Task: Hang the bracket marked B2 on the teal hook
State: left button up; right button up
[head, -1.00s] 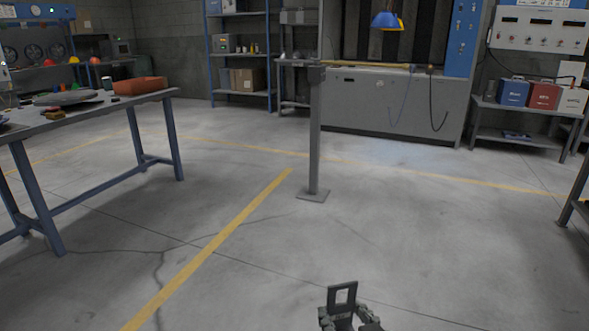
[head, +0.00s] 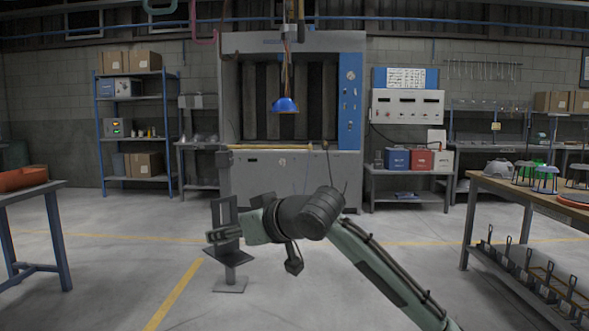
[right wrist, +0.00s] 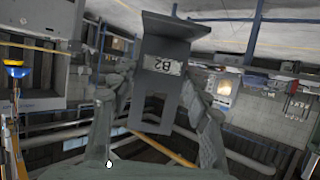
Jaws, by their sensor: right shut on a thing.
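The dark grey bracket (head: 237,257) has a rectangular opening in its upright plate and a flange at its other end. In the right wrist view the bracket (right wrist: 182,27) shows a label reading B2, upside down in the picture. My right gripper (head: 226,235) is shut on it, and the fingers also show on both sides of it in the right wrist view (right wrist: 160,92). The teal hook (head: 160,10) hangs at the top left of the head view, cut off by the frame edge. The bracket is well below it, apart from it. My left gripper is out of view.
A pink hook (head: 193,20) hangs right of the teal one. A blue lamp-like hood (head: 285,105) hangs before the grey booth (head: 340,95). A grey post (head: 230,272) stands behind the bracket.

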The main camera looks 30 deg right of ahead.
jog(key=s+r+n+g+y, duration=0.15)
jog(key=s+r, duration=0.25)
jog(key=r, duration=0.6)
jog(key=s+r+n+y, duration=0.2)
jog(key=s+r, duration=0.1)
jog(key=r, duration=0.7)
jog(key=s+d+r+n+g+y, duration=0.1)
jog(key=s+r+n+g+y, duration=0.2)
jog(key=s+r, duration=1)
pick_arm(q)
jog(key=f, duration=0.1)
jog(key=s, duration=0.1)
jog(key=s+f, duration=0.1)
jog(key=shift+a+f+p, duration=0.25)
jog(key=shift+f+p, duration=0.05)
jog(key=shift+p, duration=0.05)
pick_arm(e)
jog(key=w+a+f, duration=0.1)
jog(key=w+a, duration=0.2)
jog(key=a, duration=0.3)
jog(key=shift+w+a+t, duration=0.2)
jog(key=shift+a+t, duration=0.05)
jog(key=shift+t, duration=0.1)
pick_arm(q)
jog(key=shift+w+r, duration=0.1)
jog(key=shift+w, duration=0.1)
pick_arm(e)
jog(key=shift+y, duration=0.25)
